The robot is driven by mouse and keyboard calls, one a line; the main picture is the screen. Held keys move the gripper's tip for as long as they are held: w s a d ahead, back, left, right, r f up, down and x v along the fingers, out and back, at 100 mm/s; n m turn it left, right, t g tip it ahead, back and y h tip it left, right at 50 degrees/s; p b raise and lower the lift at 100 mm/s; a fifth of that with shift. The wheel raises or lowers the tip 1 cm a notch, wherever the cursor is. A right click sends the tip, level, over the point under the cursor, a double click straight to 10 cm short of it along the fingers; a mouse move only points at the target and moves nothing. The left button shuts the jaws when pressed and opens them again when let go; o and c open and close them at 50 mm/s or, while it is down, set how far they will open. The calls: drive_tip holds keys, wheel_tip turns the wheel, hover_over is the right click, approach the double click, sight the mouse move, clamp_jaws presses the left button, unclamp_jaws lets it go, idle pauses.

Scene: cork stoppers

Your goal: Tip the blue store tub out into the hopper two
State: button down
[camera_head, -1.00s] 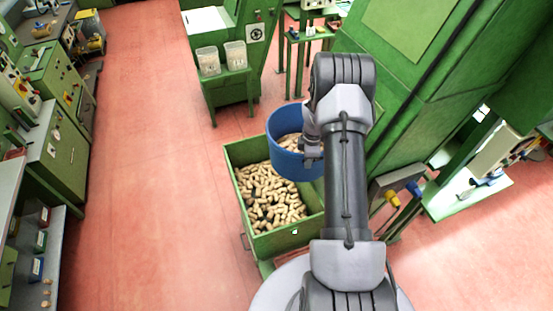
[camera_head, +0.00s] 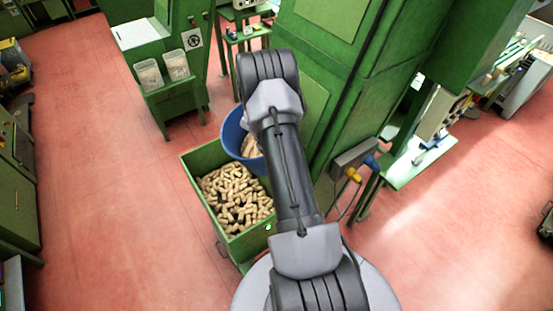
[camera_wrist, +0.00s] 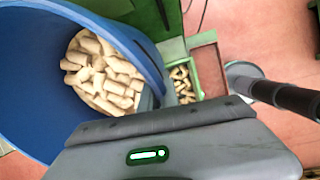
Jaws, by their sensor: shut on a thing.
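The blue store tub (camera_head: 233,132) holds pale corks and hangs over the far end of a green bin, partly hidden behind my arm. In the wrist view the tub (camera_wrist: 28,105) fills the left side, its mouth showing a heap of corks (camera_wrist: 103,78) inside. My gripper (camera_wrist: 150,98) is shut on the tub's rim; in the head view my arm covers it. The corks are still in the tub and none are seen falling. No label for hopper two is readable, so I cannot tell which thing it is.
The open green bin (camera_head: 195,158) below holds many loose corks. A green stand (camera_head: 172,103) with two clear containers is behind it. A tall green machine (camera_head: 318,85) stands close behind my arm, with a green side table (camera_head: 418,165) to the right. Red floor is clear at left and front right.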

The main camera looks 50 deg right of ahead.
drive_tip(key=shift+w+a+f+g+h+b, duration=0.15)
drive_tip(key=shift+f+h+b, duration=0.35)
drive_tip(key=shift+b, duration=2.2)
drive_tip(key=shift+a+f+g+h+b, duration=0.2)
drive_tip(key=shift+h+b, duration=0.5)
drive_tip(key=shift+b, duration=1.95)
drive_tip(key=shift+a+f+h+b, duration=0.15)
drive_tip(key=shift+h+b, duration=0.25)
drive_tip(key=shift+b, duration=0.75)
drive_tip(key=shift+f+h+b, duration=0.2)
drive_tip(key=shift+h+b, duration=0.1)
drive_tip(key=shift+b, duration=0.85)
drive_tip(key=shift+w+a+f+g+h+b, duration=0.1)
drive_tip(key=shift+a+f+g+h+b, duration=0.3)
drive_tip(key=shift+b, duration=0.8)
drive_tip(key=w+a+n+g+h+b, duration=0.1)
drive_tip(key=w+a+g+h+b, duration=0.1)
drive_tip(key=a+h+b, duration=0.6)
drive_tip(key=shift+w+a+r+h, duration=0.5)
drive_tip(key=shift+a+h, duration=1.55)
drive_tip(key=shift+h, duration=0.55)
drive_tip(key=shift+w+a+f+b, duration=0.1)
drive_tip(key=shift+w+b, duration=0.05)
drive_tip(key=shift+b, duration=0.2)
